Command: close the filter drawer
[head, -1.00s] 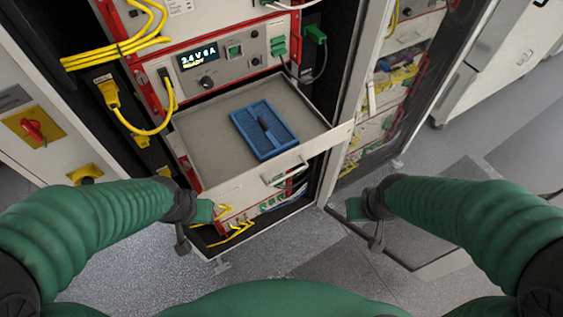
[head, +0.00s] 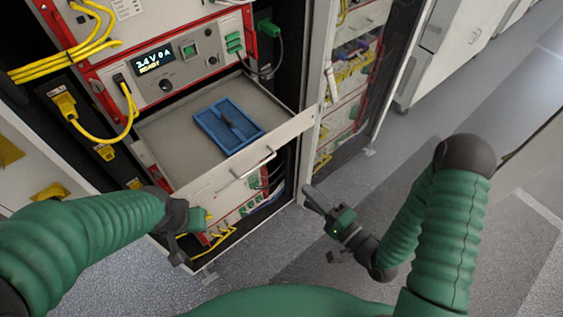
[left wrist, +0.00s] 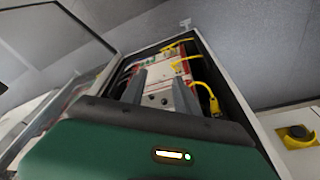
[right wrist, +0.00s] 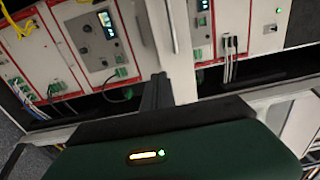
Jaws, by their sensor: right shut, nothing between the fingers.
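The grey drawer (head: 172,150) stands pulled out of the rack below the display unit. Its pale front panel carries a bar handle (head: 247,170). A blue tray (head: 222,140) with a dark piece on it lies inside. My right gripper (head: 308,190) is shut and empty, near the right end of the drawer front and below it; contact cannot be told. Its fingers are together in the right wrist view (right wrist: 158,82). My left gripper (head: 176,256) is lower left of the drawer front. Its fingers are apart and empty in the left wrist view (left wrist: 160,80).
The display unit (head: 165,70) sits above the drawer. Yellow cables (head: 130,115) hang at the drawer's left side. A glass-fronted door or panel (head: 350,90) stands to the right of the rack. The floor (head: 420,140) to the right is clear.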

